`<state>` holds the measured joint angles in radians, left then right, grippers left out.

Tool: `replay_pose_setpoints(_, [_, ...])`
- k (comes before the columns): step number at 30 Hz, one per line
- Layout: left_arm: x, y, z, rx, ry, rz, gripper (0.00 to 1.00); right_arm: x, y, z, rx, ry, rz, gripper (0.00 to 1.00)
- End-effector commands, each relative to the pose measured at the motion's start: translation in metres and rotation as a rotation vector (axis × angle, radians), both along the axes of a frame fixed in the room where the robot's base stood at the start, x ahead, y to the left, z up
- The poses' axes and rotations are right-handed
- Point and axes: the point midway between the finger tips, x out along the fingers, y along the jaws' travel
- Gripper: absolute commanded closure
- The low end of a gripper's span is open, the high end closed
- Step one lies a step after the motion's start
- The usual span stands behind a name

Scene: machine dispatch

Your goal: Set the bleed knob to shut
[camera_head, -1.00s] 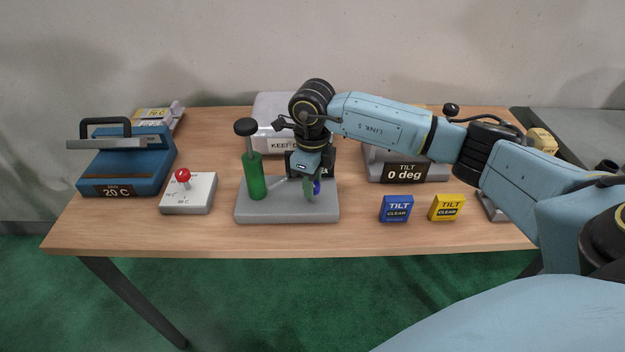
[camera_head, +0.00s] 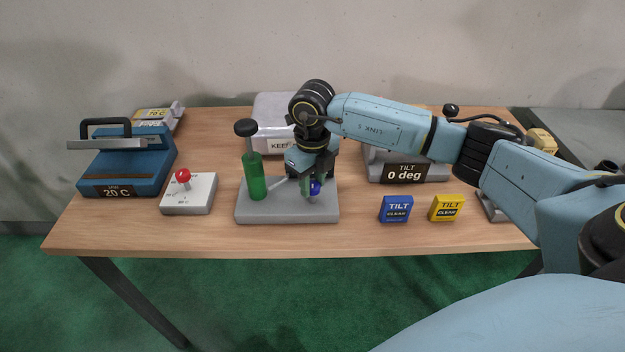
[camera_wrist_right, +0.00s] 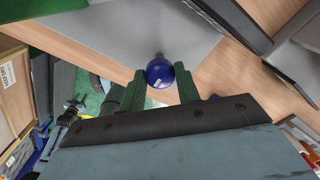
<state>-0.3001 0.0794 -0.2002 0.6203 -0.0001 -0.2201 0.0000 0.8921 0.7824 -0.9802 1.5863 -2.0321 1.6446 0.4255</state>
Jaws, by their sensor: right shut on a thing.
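The bleed knob (camera_head: 316,188) is a small blue ball low on the right side of a grey pump block (camera_head: 270,214). A green cylinder (camera_head: 256,177) with a black-topped rod stands on the block's left. My right gripper (camera_head: 311,188) reaches down over the block, its green fingers around the knob and shut on it. In the right wrist view the blue knob (camera_wrist_right: 160,73) sits between the two green fingertips (camera_wrist_right: 160,80), with a small white mark on it. The gripper partly hides the knob in the head view, and I cannot read its setting. My left gripper is not in view.
Left of the block are a grey box with a red-topped lever (camera_head: 187,194) and a blue machine reading 20 C (camera_head: 130,170). To the right are blue (camera_head: 396,208) and yellow (camera_head: 447,207) TILT CLEAR blocks and a 0 deg sign (camera_head: 404,173). A pale case (camera_head: 270,110) stands behind.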

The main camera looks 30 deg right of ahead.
Motion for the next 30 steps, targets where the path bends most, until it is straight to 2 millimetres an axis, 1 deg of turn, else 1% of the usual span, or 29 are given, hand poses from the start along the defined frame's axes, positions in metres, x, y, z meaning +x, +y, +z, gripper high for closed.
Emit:
replay_pose_setpoints(5, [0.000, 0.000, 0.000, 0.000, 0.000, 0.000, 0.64, 0.001, -0.001, 0.001, 0.000, -0.003, -0.003, 0.91])
replay_pose_setpoints(6, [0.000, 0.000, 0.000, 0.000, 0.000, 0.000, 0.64, 0.001, -0.001, 0.001, 0.000, -0.003, -0.003, 0.67])
replay_pose_setpoints(9, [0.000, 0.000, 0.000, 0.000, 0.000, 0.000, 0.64, 0.001, -0.001, 0.001, 0.000, -0.003, -0.002, 0.53])
replay_pose_setpoints(11, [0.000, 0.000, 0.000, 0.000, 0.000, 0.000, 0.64, 0.001, 0.000, 0.001, 0.001, -0.003, -0.002, 0.46])
replay_pose_setpoints(19, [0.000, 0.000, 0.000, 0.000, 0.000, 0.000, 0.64, 0.000, 0.000, 0.001, 0.000, -0.002, 0.000, 0.46])
replay_pose_setpoints(22, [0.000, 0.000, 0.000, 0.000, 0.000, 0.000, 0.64, 0.001, 0.000, 0.007, 0.001, -0.004, 0.000, 0.46])
replay_pose_setpoints(26, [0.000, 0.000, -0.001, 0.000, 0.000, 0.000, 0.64, 0.001, 0.000, 0.027, 0.000, -0.006, 0.000, 0.46])
replay_pose_setpoints(30, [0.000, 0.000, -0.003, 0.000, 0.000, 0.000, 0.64, 0.002, 0.000, 0.059, 0.001, -0.008, 0.001, 0.46])
